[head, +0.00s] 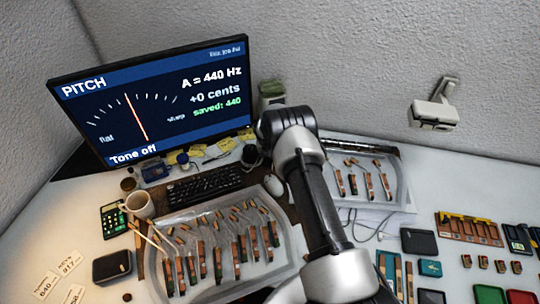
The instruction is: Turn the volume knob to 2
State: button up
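I cannot make out a volume knob or its markings for certain. A small dark rounded thing (250,156) shows just left of my arm, below the monitor's right end. I cannot tell whether it is a knob or part of my arm's end. The monitor (150,100) shows PITCH, A = 440 Hz, +0 cents, saved: 440 and Tone off. My arm reaches from the bottom centre toward the back of the desk, and its far joint is beside the monitor's right edge. My gripper's fingers are not visible; the arm may hide them.
A clear tray (285,262) of piano parts lies left of my arm, and another (401,188) lies right. A keyboard (204,185), mouse (248,193) and mug (139,205) stand near the monitor. Small boxes crowd the right. A white wall device (433,115) hangs above.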

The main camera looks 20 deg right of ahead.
jog(key=shift+f, duration=0.15)
jog(key=shift+c, duration=0.2)
jog(key=c, duration=0.7)
jog(key=shift+w+a+f+m+b, duration=0.1)
jog(key=shift+w+f+m+b, duration=0.1)
jog(key=shift+m+b, duration=0.7)
jog(key=shift+c, duration=0.2)
jog(key=shift+s+r+m+h+b, duration=0.15)
jog(key=shift+m+h+b, duration=0.4)
jog(key=shift+b, duration=0.7)
jog(key=shift+g, duration=0.3)
jog(key=o, duration=0.8)
jog(key=shift+r, duration=0.1)
